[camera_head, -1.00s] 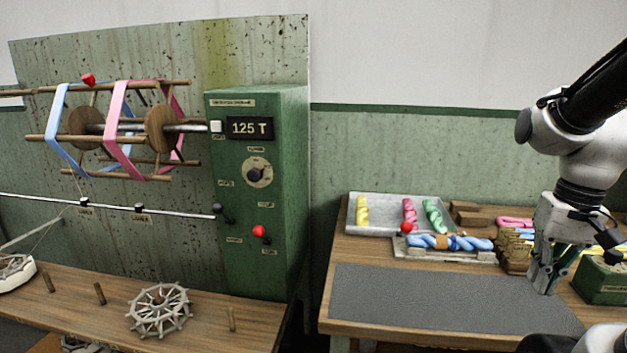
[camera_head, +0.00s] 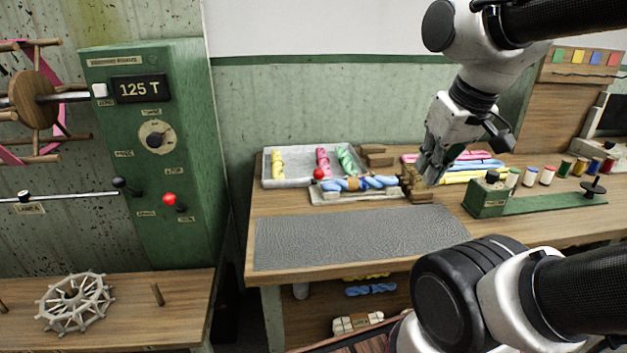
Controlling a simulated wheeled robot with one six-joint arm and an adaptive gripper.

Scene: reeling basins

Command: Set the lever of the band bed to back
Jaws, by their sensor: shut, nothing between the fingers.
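What I take for the band bed (camera_head: 322,197) is a low pale tray on the right-hand bench, in front of the grey metal tray. A blue twisted skein (camera_head: 374,182) with a brown band around it lies in it. A red ball knob (camera_head: 318,173), which looks like its lever, stands at the left end; its stem is hard to make out, and I cannot tell which way it is set. My gripper (camera_head: 427,176) is shut and empty, pointing down just right of the bed, in front of or above brown blocks. It is apart from the knob.
The grey tray (camera_head: 268,183) behind holds yellow, pink and green skeins. A grey mat (camera_head: 340,238) lies clear in front. Pink, blue and yellow skeins (camera_head: 468,176) and a green spool stand (camera_head: 487,199) are to the right. A green control cabinet (camera_head: 185,235) stands left.

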